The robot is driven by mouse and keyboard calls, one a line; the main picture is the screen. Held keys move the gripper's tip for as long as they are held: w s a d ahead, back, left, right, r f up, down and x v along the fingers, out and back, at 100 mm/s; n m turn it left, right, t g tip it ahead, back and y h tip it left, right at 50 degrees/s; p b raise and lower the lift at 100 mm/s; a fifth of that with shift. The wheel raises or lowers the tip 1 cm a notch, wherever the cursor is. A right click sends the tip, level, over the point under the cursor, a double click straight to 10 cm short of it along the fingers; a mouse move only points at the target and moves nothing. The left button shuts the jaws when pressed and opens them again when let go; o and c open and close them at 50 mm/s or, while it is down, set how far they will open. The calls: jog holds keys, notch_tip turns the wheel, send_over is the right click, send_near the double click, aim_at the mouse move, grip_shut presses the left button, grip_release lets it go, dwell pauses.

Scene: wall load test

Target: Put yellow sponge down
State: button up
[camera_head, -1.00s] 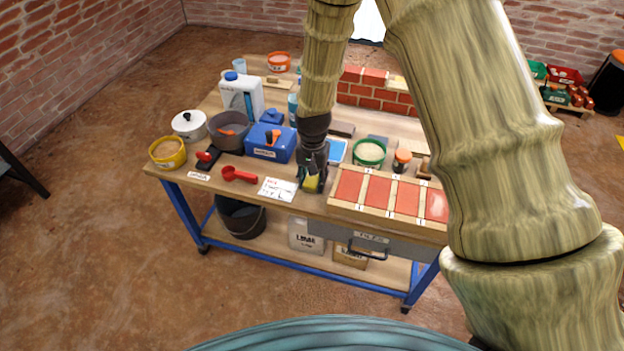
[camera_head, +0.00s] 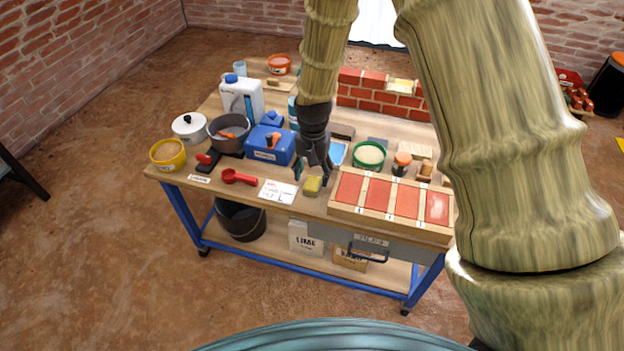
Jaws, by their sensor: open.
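The yellow sponge (camera_head: 312,186) rests on the front part of the wooden workbench top (camera_head: 285,206). It lies between a white written card (camera_head: 277,191) and the tray of red tiles (camera_head: 390,199). My gripper (camera_head: 312,175) is just above and behind the sponge, with its fingers spread apart. It is open, and the sponge looks free of it, though small contact at the fingers cannot be told at this size.
Left of the gripper are a blue box (camera_head: 270,146), a red scoop (camera_head: 238,177) and a grey pot (camera_head: 229,131). A green tub (camera_head: 369,155) and an orange-lidded jar (camera_head: 401,163) stand to the right. A small brick wall (camera_head: 375,93) is behind.

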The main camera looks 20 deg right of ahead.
aim_at(312, 181)
notch_tip(312, 181, up, 8)
jog(key=shift+f, duration=0.15)
jog(key=shift+a, duration=0.1)
dwell(0.5)
